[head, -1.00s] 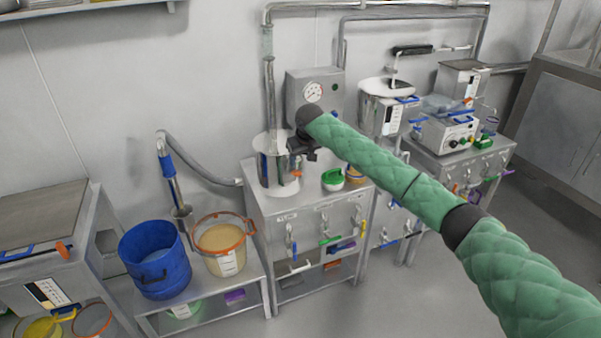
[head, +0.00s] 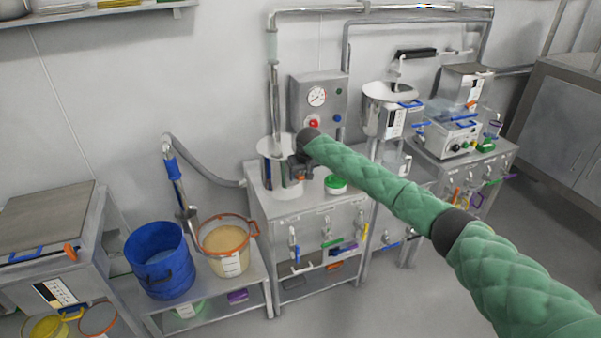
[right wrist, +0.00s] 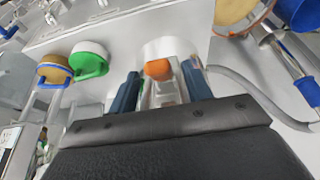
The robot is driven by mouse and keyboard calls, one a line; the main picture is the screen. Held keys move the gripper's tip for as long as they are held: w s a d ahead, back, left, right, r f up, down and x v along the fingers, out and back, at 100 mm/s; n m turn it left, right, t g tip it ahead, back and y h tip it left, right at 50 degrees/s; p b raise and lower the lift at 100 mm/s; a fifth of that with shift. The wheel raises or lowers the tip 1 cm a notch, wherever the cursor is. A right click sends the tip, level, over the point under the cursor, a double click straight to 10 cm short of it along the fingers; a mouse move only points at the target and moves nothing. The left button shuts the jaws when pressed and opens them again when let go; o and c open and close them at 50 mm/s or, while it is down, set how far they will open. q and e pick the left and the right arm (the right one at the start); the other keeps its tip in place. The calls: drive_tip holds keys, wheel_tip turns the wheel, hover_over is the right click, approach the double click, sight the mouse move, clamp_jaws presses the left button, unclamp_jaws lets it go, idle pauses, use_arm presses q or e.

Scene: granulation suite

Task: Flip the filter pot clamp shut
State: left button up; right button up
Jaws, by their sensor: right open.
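The filter pot (head: 270,150) is a shiny steel cylinder on the middle steel bench, below the grey gauge box. It also shows in the right wrist view as a pale round body (right wrist: 168,47). The clamp shows as an orange tab (right wrist: 158,70) on a metal lever, between my fingers in that view; I cannot tell whether they touch it. The clamp's exact angle is unclear. My right gripper (right wrist: 160,88) is open, its dark blue fingers on either side of the clamp. In the head view my right gripper (head: 298,168) hides the pot's right side. My left gripper is not in view.
A green-lidded jar (head: 336,184) stands right of the pot. The gauge box (head: 317,98) and a vertical pipe (head: 274,95) rise behind it. A blue bucket (head: 160,262) and an orange-rimmed tub (head: 226,245) stand on a low bench at left. Valves hang along the bench front.

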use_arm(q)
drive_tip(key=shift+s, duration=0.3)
use_arm(e)
drive_tip(key=shift+w+a+f, duration=0.1)
drive_tip(key=shift+w+f, duration=0.05)
drive_tip(key=shift+f, duration=0.15)
clamp_jaws()
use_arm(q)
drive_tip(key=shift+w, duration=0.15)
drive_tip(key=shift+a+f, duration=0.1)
use_arm(e)
drive_tip(key=shift+f, duration=0.15)
